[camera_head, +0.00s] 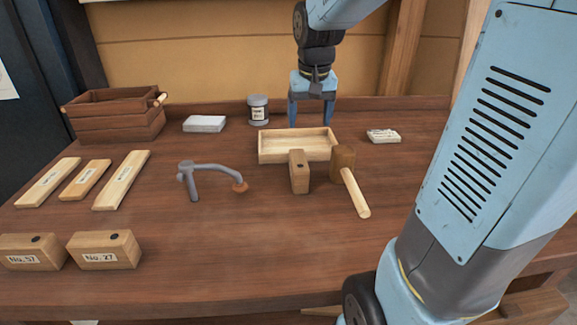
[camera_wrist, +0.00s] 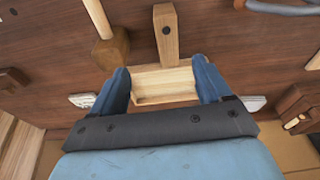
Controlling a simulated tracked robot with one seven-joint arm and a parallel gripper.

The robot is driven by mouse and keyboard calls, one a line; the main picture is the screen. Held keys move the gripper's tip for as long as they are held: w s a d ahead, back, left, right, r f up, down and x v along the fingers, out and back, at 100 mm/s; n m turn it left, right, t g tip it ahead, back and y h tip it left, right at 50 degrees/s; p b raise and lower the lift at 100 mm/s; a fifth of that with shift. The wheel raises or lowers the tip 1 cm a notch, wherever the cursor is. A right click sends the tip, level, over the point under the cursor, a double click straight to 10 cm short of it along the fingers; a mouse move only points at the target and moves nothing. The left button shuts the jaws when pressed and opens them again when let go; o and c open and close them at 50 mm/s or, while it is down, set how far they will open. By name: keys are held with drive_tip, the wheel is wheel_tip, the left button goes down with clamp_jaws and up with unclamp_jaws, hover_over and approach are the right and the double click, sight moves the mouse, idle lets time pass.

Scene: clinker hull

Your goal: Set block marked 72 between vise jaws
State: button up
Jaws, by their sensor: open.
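A wooden block (camera_head: 299,173) stands in front of the shallow tray, beside the mallet; no number shows on its visible faces. It also shows in the wrist view (camera_wrist: 166,40), with a dark spot on it. Two more blocks stand at the front left: one label reads like No. 57 (camera_head: 30,252), the other like No. 27 (camera_head: 104,250). I see no block clearly marked 72. My gripper (camera_head: 311,116) is open and empty, pointing down above the back of the bench behind the tray. Its fingers show in the wrist view (camera_wrist: 160,72). I cannot make out vise jaws.
The tray (camera_head: 280,154) looks empty. A mallet (camera_head: 350,180) lies right of the block. A grey curved metal tool (camera_head: 212,168), several labelled wooden strips (camera_head: 122,180), a crate (camera_head: 115,122), a jar (camera_head: 258,109) and two whitish pieces share the bench. The front middle is clear.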

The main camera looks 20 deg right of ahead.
drive_tip(key=w+f, duration=0.3)
drive_tip(key=w, duration=0.1)
approach(299, 159)
drive_tip(key=shift+g, duration=0.4)
drive_tip(key=f, duration=0.3)
drive_tip(key=w+d+f, duration=0.1)
drive_tip(key=f, duration=0.1)
drive_tip(key=shift+w+a+f, duration=0.1)
drive_tip(key=shift+w+f, duration=0.05)
drive_tip(key=shift+f, duration=0.75)
drive_tip(key=shift+w+a+f, duration=0.1)
drive_tip(key=shift+w+f, duration=0.1)
drive_tip(key=shift+f, duration=0.65)
drive_tip(key=shift+w+a+f, duration=0.15)
drive_tip(key=shift+f, duration=0.75)
